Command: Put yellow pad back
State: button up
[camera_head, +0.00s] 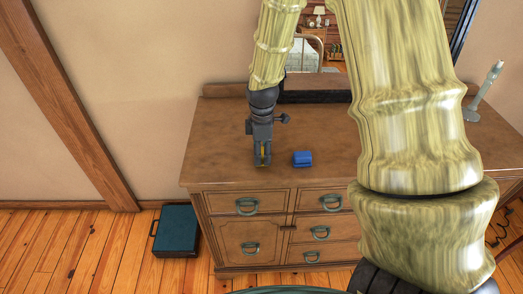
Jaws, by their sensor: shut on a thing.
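My gripper (262,158) points down over the front left part of the wooden dresser top (217,140). It is shut on a small yellow thing (263,150), which shows as a thin strip between the fingers and looks like the yellow pad. Most of the pad is hidden by the fingers. I cannot tell whether it touches the dresser top.
A pale candlestick (486,88) stands at the dresser's right. A dark box or ledge (315,89) and mirror are behind. A teal case (176,231) is on the floor at left.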

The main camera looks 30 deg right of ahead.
aim_at(262, 152)
jog(key=o, duration=0.9)
jog(key=shift+r, duration=0.1)
jog(key=shift+r+b, duration=1.4)
jog(key=shift+r, duration=4.5)
